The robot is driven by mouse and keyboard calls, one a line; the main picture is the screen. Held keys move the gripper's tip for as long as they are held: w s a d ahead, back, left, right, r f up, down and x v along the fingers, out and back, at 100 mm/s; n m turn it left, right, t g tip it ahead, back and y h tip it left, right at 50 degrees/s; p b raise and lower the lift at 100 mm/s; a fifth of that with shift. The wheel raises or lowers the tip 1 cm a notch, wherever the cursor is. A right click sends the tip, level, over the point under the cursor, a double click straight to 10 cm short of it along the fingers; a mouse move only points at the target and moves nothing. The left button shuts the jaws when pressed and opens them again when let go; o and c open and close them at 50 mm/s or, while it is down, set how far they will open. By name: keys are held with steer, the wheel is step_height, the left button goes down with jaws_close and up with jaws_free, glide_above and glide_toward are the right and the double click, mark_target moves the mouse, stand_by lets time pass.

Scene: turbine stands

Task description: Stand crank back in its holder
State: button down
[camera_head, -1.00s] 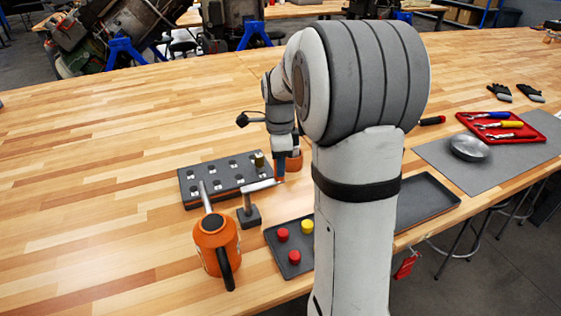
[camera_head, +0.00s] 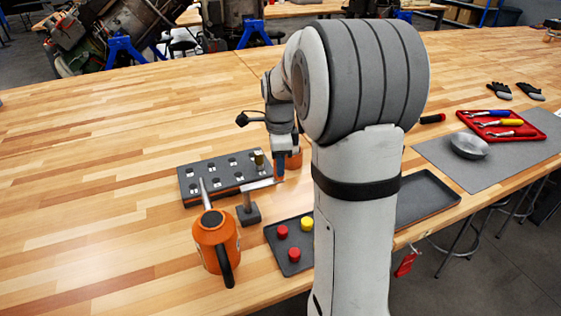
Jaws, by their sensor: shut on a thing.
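The crank (camera_head: 262,184) is a grey bar that runs sideways from the top of an upright shaft. The shaft stands over a small dark block, the holder (camera_head: 250,216). Its lower end meets the block, but I cannot tell how deep it sits. The fingers are small here, and my own arm hides the area to the right.
A dark rack (camera_head: 216,167) with several sockets lies behind the crank. A dark tray (camera_head: 292,262) with red and yellow caps is in front.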

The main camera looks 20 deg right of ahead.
steer(key=shift+s+f, duration=0.2)
steer(key=shift+f, duration=0.4)
steer(key=c, duration=1.2)
jaws_free()
steer(key=shift+s+a, duration=0.1)
steer(key=shift+s, duration=0.05)
steer(key=shift+o, duration=0.7)
steer(key=shift+w, duration=0.5)
steer(key=shift+o, duration=0.8)
steer(key=shift+s+r, duration=0.15)
steer(key=shift+s, duration=0.1)
steer(key=shift+w, duration=0.15)
steer(key=shift+r+p, duration=2.7)
steer(key=shift+r, duration=0.95)
